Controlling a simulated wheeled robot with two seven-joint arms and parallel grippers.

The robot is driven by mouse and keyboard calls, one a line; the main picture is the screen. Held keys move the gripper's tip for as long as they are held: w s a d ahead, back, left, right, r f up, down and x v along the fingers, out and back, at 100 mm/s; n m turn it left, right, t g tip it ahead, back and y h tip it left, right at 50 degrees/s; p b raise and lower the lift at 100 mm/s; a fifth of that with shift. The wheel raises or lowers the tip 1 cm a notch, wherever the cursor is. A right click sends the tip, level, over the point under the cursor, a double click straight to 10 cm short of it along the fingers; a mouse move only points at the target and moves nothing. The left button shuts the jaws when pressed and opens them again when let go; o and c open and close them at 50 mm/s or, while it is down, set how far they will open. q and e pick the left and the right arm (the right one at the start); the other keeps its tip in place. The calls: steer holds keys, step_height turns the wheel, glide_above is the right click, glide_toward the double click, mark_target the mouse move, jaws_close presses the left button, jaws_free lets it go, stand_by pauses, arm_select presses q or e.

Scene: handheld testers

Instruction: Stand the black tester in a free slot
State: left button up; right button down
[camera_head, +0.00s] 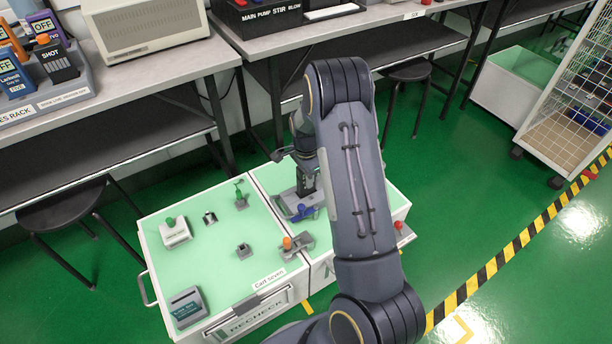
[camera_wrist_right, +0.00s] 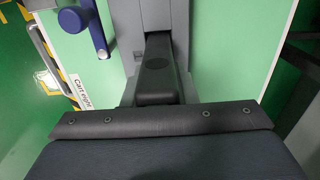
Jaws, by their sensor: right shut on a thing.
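My right gripper (camera_head: 305,190) is low over the right-hand cart, at a grey device with a blue handle (camera_head: 298,208). It is shut there; my arm partly hides the grip. In the right wrist view, a dark part (camera_wrist_right: 160,75) reaches into the grey body (camera_wrist_right: 205,55), and the blue handle (camera_wrist_right: 97,28) is at its left. My left gripper is out of view.
The green-topped cart (camera_head: 190,268) carries several small fixtures and a dark grey unit (camera_head: 186,307). A beige box (camera_head: 145,25) stands on the bench right of the rack. Stools (camera_head: 70,210) and a wire cage trolley (camera_head: 570,90) stand around.

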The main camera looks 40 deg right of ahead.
steer(key=shift+f+b, duration=0.95)
steer(key=shift+f, duration=0.65)
steer(key=c, duration=1.1)
jaws_free()
steer(key=shift+r, duration=0.15)
step_height(320, 180, up, 8)
steer(key=p, duration=0.3)
